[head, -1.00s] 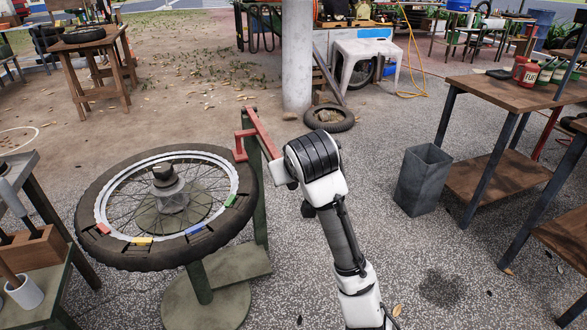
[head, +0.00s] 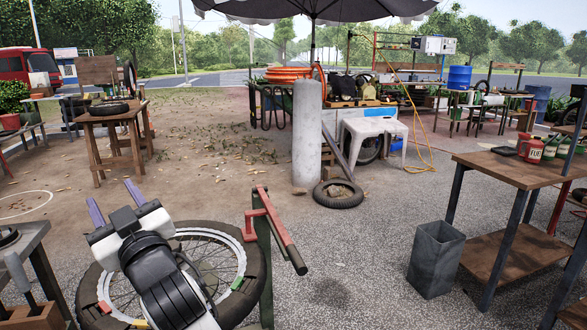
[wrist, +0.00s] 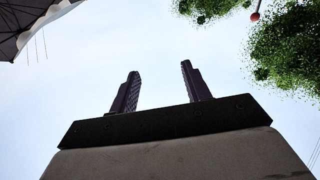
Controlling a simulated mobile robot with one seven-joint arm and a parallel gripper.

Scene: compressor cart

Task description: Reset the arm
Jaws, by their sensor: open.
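My gripper (head: 115,202) is raised in front of the wheel at the lower left of the head view, its two purple-grey fingers spread apart and pointing up. In the wrist view my gripper (wrist: 160,92) stands open and empty against the sky. My arm covers the middle and front left of the spoked wheel (head: 240,262), which lies flat on its stand. The wheel's hub is hidden behind my arm. Whether my arm touches the wheel cannot be told.
A red-handled lever on a green post (head: 272,230) stands right of the wheel. A grey bin (head: 436,258) and a wooden workbench (head: 520,170) are at the right. A loose tyre (head: 338,194) lies by the concrete pillar (head: 307,135). Paved ground between lever and bin is clear.

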